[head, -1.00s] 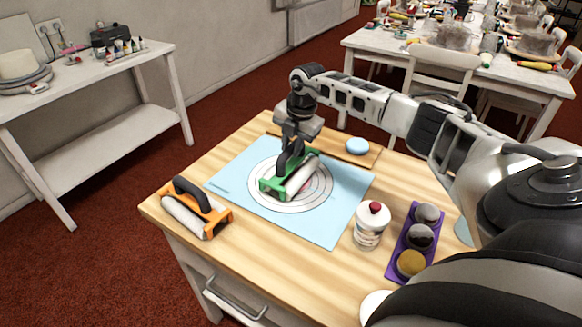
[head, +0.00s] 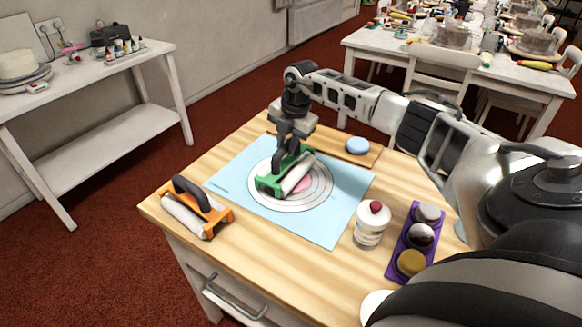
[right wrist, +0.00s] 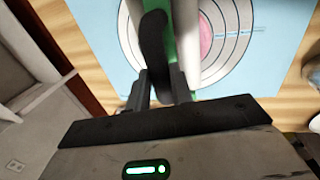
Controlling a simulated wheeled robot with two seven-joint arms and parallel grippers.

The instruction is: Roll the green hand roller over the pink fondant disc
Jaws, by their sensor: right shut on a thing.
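The green hand roller (head: 270,184) has a green frame, a dark handle and a pale cylinder. It is over the ringed middle of the light blue mat (head: 333,226). My right gripper (head: 281,143) is shut on its dark handle, which also shows in the right wrist view (right wrist: 153,45). The pink fondant disc (head: 304,184) lies at the centre of the rings, partly hidden by the roller; its edge shows in the right wrist view (right wrist: 206,38). I cannot tell whether the roller's cylinder touches the disc. My left gripper is out of view.
An orange hand roller (head: 215,217) stands at the table's left corner. A white jar with a red top (head: 371,226) and a purple tray (head: 397,262) with round pots are on the right.

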